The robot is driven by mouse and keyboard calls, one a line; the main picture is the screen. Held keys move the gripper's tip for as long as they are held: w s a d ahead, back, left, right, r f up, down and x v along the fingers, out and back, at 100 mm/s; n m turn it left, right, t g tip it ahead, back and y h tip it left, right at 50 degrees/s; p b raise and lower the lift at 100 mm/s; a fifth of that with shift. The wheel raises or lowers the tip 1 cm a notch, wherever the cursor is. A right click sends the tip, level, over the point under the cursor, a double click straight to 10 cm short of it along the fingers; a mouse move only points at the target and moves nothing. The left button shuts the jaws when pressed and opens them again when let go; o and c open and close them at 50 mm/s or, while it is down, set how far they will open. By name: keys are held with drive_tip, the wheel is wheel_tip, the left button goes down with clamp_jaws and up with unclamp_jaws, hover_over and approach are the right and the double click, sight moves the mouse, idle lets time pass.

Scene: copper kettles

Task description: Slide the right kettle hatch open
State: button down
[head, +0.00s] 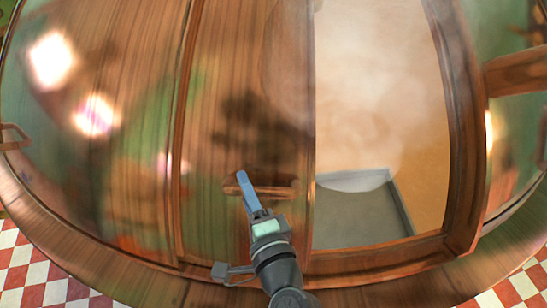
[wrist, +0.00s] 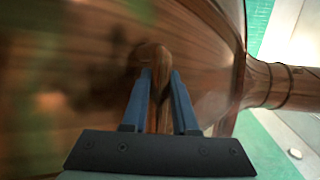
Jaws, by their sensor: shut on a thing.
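The kettle hatch (head: 228,100) is a curved wooden-copper panel, standing left of a wide opening (head: 380,120) in the kettle's side. Its handle (head: 275,188) is a short wooden bar near the lower part of the panel. My gripper (head: 243,182) is at the left end of this handle in the head view. In the wrist view, the blue fingers of my gripper (wrist: 160,90) sit on both sides of the handle (wrist: 153,60) and are shut on it.
The wooden frame (head: 462,130) bounds the opening on the right. Steam drifts in the opening, and a pale interior shows through. Another handle (head: 14,137) is at the far left. A red and white checked floor (head: 40,280) lies below.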

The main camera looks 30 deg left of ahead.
drive_tip(key=shift+s+a+f, duration=0.3)
drive_tip(key=shift+s+a, duration=0.25)
drive_tip(key=shift+a, duration=0.25)
drive_tip(key=shift+d, duration=0.1)
drive_tip(key=shift+w+d, duration=0.1)
drive_tip(key=c, duration=0.9)
unclamp_jaws()
drive_tip(key=shift+d, duration=0.1)
drive_tip(key=shift+o, duration=1)
drive_tip(key=shift+r, duration=0.1)
drive_tip(key=shift+d+r, duration=0.1)
drive_tip(key=shift+w, duration=0.1)
